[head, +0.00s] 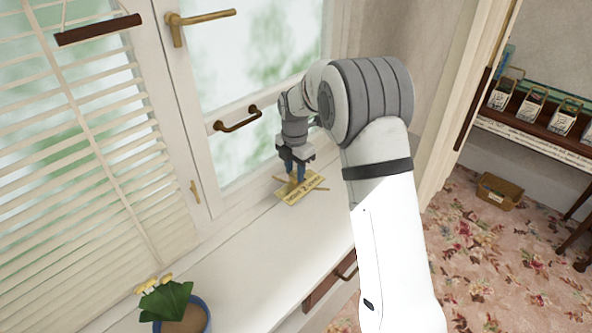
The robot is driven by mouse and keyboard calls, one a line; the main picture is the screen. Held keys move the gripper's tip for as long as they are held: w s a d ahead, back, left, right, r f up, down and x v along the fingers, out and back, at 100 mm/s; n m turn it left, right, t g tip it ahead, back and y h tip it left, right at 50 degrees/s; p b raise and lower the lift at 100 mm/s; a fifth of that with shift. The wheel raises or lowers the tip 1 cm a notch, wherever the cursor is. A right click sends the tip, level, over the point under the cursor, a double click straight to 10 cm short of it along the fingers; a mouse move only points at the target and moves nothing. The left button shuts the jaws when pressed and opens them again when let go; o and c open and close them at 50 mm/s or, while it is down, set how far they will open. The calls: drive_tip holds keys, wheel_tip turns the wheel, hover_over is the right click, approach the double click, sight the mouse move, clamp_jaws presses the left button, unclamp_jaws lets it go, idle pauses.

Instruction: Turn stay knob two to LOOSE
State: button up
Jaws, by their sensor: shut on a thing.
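My gripper (296,172) is at the window sill, pointing down, at the end of my arm that reaches in from the right. Its fingers are shut on stay knob two, a small brass-coloured knob (292,180) mostly hidden between the fingertips. Under it lies a yellow label plate (301,190) with a "2" and lettering too small to read surely. Thin brown bars stick out at both sides of the plate. I cannot tell which way the knob points.
The window has a brass handle (199,22) and a brown pull bar (238,119). Blinds (80,160) hang at the left. A potted plant (170,302) stands on the sill (270,255) at the front left. The sill between plant and plate is clear.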

sight(295, 174)
drive_tip(key=shift+n, duration=0.3)
drive_tip(key=o, duration=1)
wheel_tip(295, 174, up, 8)
drive_tip(key=shift+f, duration=0.1)
idle(0.4)
